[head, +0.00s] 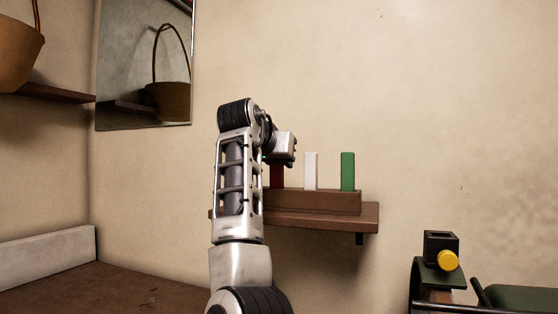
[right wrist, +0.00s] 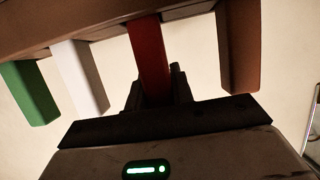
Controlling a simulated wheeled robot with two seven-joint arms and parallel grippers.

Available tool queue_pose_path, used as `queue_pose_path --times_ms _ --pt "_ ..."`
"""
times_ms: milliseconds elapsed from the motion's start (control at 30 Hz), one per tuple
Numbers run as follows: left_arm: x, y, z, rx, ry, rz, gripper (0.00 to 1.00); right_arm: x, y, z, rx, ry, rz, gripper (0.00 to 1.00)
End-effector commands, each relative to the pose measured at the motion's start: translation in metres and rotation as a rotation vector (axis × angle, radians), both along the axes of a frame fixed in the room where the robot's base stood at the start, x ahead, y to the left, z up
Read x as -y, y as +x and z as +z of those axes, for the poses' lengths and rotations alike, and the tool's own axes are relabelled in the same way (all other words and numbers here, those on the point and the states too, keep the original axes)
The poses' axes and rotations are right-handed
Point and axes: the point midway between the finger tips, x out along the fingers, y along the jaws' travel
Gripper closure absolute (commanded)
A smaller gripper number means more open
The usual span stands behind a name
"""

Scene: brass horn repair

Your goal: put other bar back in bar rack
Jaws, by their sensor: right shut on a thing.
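The bar rack (head: 315,202) is a long brown block on a small wall shelf. A white bar (head: 311,171) and a green bar (head: 347,171) stand upright in it. My right gripper (head: 281,157) is shut on a dark red bar (head: 277,176) at the left part of the rack. The red bar (right wrist: 150,60) also shows between the jaws in the right wrist view, where its far end meets the rack (right wrist: 80,22). How deep it sits I cannot tell. A brown bar-like piece (right wrist: 238,50) shows beside it there. My left gripper is out of view.
The brown wall shelf (head: 370,217) carries the rack, and my right arm hides its left part. A mirror (head: 125,60) hangs at the left, near a basket (head: 18,50) on another shelf. A black block with a yellow knob (head: 447,260) stands lower right.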

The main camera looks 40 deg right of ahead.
Motion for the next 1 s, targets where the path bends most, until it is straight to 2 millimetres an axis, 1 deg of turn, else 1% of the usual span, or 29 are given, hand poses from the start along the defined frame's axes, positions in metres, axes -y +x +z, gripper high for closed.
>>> queue_pose_path --times_ms 400,1000 --pt "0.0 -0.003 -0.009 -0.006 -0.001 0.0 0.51 0.0 0.0 -0.011 0.002 -0.001 0.001 0.99" --pt "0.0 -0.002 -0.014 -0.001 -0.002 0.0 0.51 0.0 0.0 -0.026 0.0 -0.001 0.0 0.99"
